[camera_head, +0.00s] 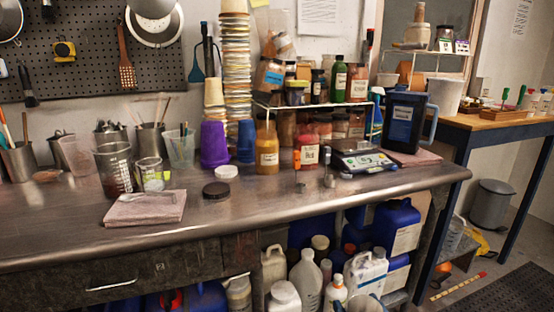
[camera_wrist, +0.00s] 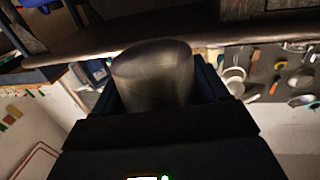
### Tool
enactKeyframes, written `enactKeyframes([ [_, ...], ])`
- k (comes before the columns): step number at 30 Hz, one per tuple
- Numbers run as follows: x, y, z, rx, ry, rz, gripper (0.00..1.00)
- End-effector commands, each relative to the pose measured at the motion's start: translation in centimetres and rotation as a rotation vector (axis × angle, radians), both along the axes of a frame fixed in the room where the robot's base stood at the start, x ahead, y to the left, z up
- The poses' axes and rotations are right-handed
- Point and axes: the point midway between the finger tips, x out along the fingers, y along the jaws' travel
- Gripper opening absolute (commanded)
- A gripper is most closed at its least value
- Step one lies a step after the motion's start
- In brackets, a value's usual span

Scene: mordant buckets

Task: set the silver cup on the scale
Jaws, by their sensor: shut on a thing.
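The silver cup (camera_wrist: 153,74) fills the middle of the wrist view, a plain metal cylinder. My gripper (camera_wrist: 157,85) is shut on it, with a dark finger on either side. The scale (camera_head: 362,161) stands on the right part of the metal workbench in the head view, and its display is lit. The scale's top is partly hidden by its angle and by things close behind it. My gripper cannot be made out in the head view, and the scale cannot be made out in the wrist view.
Small metal pieces (camera_head: 329,181) lie in front. A dark lid (camera_head: 216,190) lies farther left. The bench's front right is mostly clear.

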Motion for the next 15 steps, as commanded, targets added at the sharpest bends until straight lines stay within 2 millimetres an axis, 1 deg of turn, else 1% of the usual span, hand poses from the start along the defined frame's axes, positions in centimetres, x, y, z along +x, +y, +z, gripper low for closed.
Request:
enactKeyframes([
  [8,-1.0,-0.7,-1.2,-0.003,0.0,-0.032,0.44],
  [15,-2.4,-2.1,-2.6,-0.002,0.002,-0.081,0.44],
])
